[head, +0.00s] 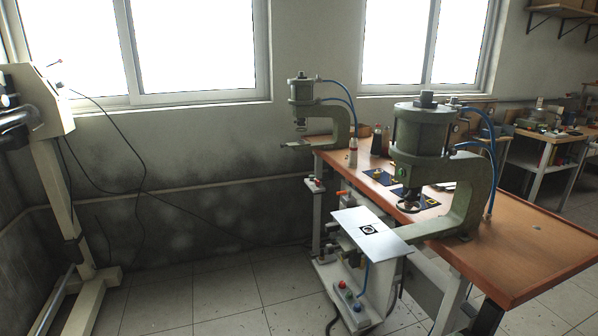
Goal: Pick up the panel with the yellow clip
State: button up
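Two dark blue panels lie flat on the wooden bench between the two presses. The nearer panel (418,204) lies beside the front press and carries a small yellow piece (431,203) near its right end. The press's lower parts partly hide this panel. The farther panel (383,179) carries a small yellow-green piece (377,172). Both pieces are too small for me to tell surely which is the yellow clip. My gripper is not in view.
A green front press (424,130) and a rear press (304,92) stand at the bench (525,240). Bottles (376,139) stand behind the panels. A metal plate (368,229) with a black-and-white marker juts out in front. The tiled floor (220,300) at front left is clear.

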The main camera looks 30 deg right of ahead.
aim_at(386, 178)
jog(key=i+j, duration=0.1)
jog(key=i, duration=1.8)
jog(key=l+z, duration=0.05)
